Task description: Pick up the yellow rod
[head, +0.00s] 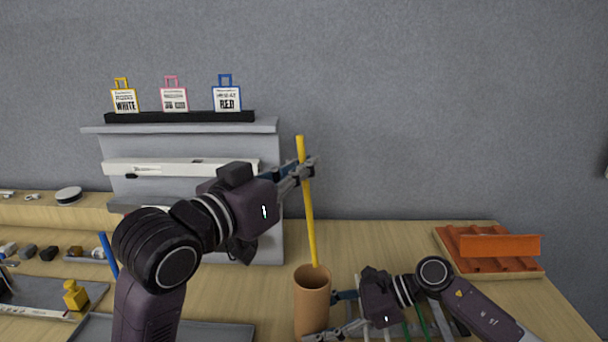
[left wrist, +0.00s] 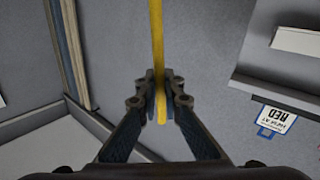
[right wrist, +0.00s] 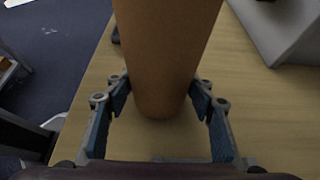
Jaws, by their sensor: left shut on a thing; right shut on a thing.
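The left wrist view shows the rod (left wrist: 157,40) between the closed fingertips (left wrist: 160,98). My right gripper (head: 326,316) is low at the cup, with its fingers on either side of it. In the right wrist view the fingers (right wrist: 160,100) hold the cup (right wrist: 165,50) near its base.
A grey shelf unit (head: 190,128) with several small tagged signs stands behind my left arm. An orange-brown tray (head: 490,265) lies at the right. Green and white rods show near my right arm. Small items and a yellow bottle (head: 75,295) lie at the left.

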